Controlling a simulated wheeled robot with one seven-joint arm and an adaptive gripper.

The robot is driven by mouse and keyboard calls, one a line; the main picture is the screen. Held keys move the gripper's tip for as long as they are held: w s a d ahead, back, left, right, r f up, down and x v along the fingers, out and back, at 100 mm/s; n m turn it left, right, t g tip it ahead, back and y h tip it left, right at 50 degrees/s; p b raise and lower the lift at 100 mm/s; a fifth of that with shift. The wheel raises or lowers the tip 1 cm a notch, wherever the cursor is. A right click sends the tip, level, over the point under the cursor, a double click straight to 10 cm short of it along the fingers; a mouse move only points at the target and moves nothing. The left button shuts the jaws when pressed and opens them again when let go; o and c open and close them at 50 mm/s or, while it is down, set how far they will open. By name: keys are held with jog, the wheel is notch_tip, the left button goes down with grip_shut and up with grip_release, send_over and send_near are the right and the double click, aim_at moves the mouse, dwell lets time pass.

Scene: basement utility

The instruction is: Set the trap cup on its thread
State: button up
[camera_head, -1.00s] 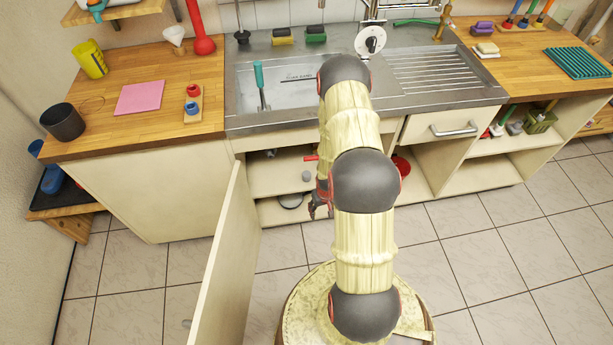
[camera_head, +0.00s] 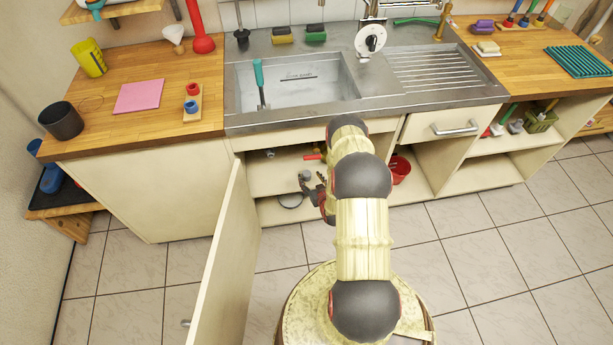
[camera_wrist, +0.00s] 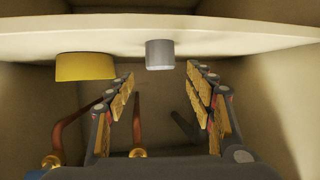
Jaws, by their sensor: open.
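A small grey cylinder, likely the trap cup (camera_head: 305,175), is inside the open cabinet under the sink. In the wrist view the grey cylinder (camera_wrist: 160,54) is against a pale board, centred between and beyond the fingertips. My gripper (camera_head: 314,190) is in the cabinet opening, close beside the cup. In the wrist view my gripper (camera_wrist: 160,76) is open and empty, its two fingers spread wide. I cannot make out the thread; my arm hides part of the cabinet.
A yellow object (camera_wrist: 85,66) is beside the cup, with copper pipes (camera_wrist: 137,125) in the cabinet. A round grey dish (camera_head: 290,200) lies low inside. The cabinet door (camera_head: 220,265) stands open at left. A red bucket (camera_head: 400,168) is right of my arm.

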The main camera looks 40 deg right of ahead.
aim_at(308, 176)
jog(key=b+x, duration=0.1)
jog(key=x, duration=0.1)
jog(key=b+x, duration=0.1)
jog(key=x, duration=0.1)
jog(key=shift+w+a+f, duration=0.1)
jog(key=shift+f, duration=0.4)
jog(key=shift+w+d+f+b, duration=0.15)
jog(key=shift+w+d+b, duration=0.15)
jog(key=shift+w, duration=0.3)
jog(key=shift+c, duration=1.3)
jog(key=c, duration=0.9)
